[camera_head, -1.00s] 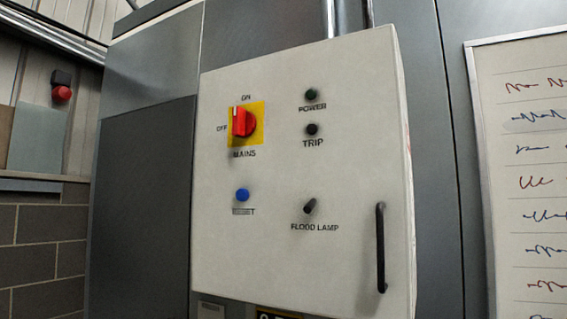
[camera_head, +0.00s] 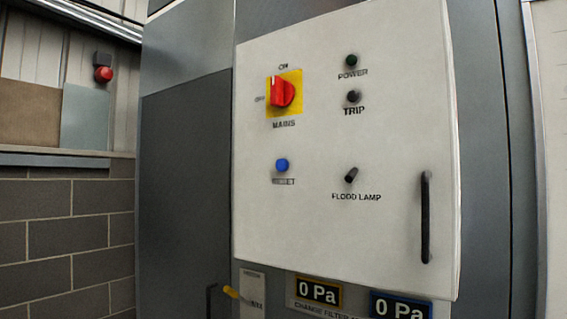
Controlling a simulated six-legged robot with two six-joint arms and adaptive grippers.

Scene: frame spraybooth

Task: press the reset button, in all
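The blue round reset button (camera_head: 282,165) is on the left part of a pale grey control box (camera_head: 310,225), above a label that reads RESET. Above it is the red mains rotary switch (camera_head: 283,92) on a yellow plate, its white mark toward ON. The dark power lamp (camera_head: 351,61) and trip lamp (camera_head: 353,96) look unlit. A black flood lamp knob (camera_head: 351,175) is to the right of the button. Neither gripper is in view.
The box has a black vertical handle (camera_head: 426,217) at its right. Below it are two 0 Pa displays (camera_head: 318,291) (camera_head: 401,307) and a yellow-tipped lever (camera_head: 231,292). A red beacon (camera_head: 103,74) is on the left wall. Nothing stands before the box.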

